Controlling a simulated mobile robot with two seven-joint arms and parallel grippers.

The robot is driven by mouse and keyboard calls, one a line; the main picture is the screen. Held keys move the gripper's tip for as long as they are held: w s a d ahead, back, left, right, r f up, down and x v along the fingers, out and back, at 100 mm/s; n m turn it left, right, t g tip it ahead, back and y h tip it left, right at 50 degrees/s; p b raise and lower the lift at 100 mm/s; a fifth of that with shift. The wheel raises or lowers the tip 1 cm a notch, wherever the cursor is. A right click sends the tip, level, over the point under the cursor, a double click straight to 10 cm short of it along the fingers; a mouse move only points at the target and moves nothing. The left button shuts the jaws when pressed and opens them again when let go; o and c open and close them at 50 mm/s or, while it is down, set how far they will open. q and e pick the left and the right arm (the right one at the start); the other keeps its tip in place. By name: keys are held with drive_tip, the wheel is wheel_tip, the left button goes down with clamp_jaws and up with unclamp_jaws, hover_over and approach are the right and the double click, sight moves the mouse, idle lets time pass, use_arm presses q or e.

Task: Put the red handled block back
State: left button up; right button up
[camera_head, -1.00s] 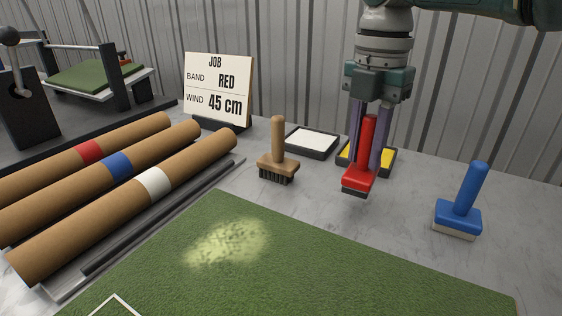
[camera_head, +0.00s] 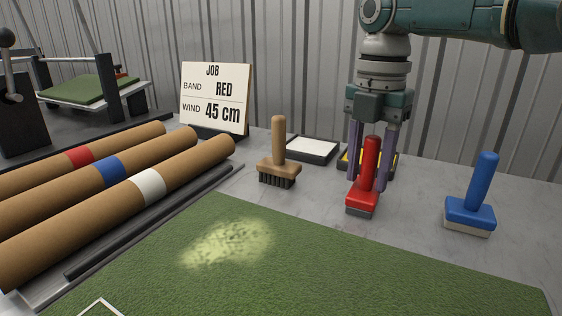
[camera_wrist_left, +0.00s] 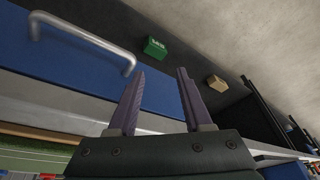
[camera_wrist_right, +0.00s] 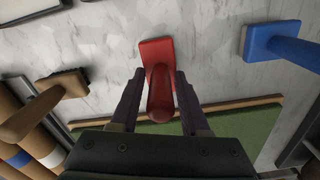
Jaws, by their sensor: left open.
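The red handled block (camera_head: 361,199) stands upright on the grey bench, in front of the yellow tray (camera_head: 392,161). In the right wrist view its red base (camera_wrist_right: 155,50) and handle point toward the camera. My right gripper (camera_head: 371,182) points down with one finger on each side of the handle. In the right wrist view its fingers (camera_wrist_right: 160,80) are spread, with narrow gaps beside the handle. My left gripper (camera_wrist_left: 158,88) is open and empty, away from the block, and is not in the head view.
A brown brush (camera_head: 278,168) stands left of the block, by a white tray (camera_head: 312,148). A blue handled block (camera_head: 470,212) stands to the right. Green turf (camera_head: 300,260) lies in front. Banded rolls (camera_head: 120,190) and a job sign (camera_head: 215,97) are at left.

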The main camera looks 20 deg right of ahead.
drive_tip(key=shift+o, duration=0.8)
drive_tip(key=shift+r, duration=0.35)
wheel_tip(320, 180, up, 12)
drive_tip(key=shift+f+p, duration=0.15)
drive_tip(key=shift+p, duration=1)
